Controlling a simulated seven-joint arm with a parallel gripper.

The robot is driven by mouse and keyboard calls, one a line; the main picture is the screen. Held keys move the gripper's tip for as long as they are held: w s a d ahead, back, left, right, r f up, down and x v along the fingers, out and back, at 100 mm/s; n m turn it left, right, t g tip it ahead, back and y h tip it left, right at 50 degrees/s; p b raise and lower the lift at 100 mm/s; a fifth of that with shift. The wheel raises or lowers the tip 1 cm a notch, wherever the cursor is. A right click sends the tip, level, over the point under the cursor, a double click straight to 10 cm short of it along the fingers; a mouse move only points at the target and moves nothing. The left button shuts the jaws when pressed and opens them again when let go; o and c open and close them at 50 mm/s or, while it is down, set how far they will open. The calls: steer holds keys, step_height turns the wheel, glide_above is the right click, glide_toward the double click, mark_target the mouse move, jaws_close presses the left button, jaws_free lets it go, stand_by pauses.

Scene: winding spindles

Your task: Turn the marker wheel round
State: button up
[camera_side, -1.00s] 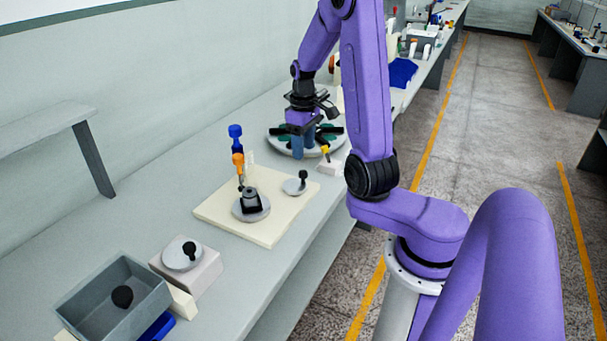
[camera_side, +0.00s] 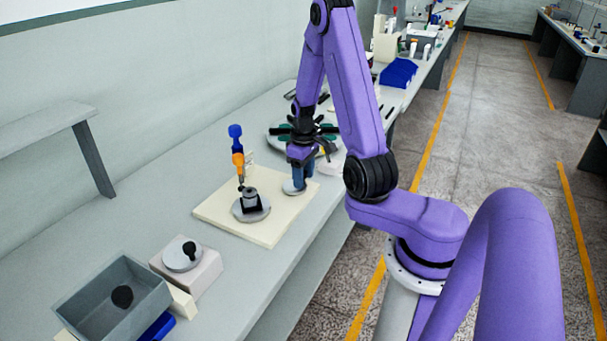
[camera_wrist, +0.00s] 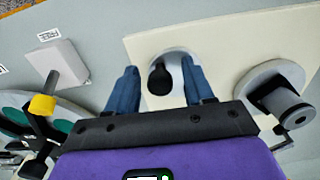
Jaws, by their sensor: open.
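A small grey disc (camera_side: 289,189) with a black knob, which I take to be the marker wheel, lies on the right part of the cream board (camera_side: 215,213). It also shows in the wrist view (camera_wrist: 175,60), with its black knob (camera_wrist: 159,79) pointing toward my gripper. My gripper (camera_side: 298,180) points down over this disc. In the wrist view its two blue fingers (camera_wrist: 160,86) are apart, one on each side of the knob, and hold nothing. In the side view the fingers hide the knob. I cannot tell whether they touch the disc.
A grey spindle on a disc (camera_side: 250,206) stands left of my gripper on the board, beside an orange and blue upright piece (camera_side: 237,147). A round plate with green pads (camera_side: 276,134) lies behind. A grey bin (camera_side: 115,300) and a boxed disc (camera_side: 182,262) sit at front left.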

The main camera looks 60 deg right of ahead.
jaws_close()
steer(key=shift+m, duration=0.3)
steer(key=m, duration=0.3)
steer(key=a+m, duration=0.1)
steer(key=m, duration=0.1)
steer(key=shift+s+a, duration=0.1)
steer(key=shift+s, duration=0.2)
steer(key=m, duration=0.3)
steer(key=shift+a+m, duration=0.4)
steer(key=shift+w+a+m, duration=0.1)
steer(key=shift+a+m, duration=0.15)
steer(key=shift+m, duration=1.25)
jaws_free()
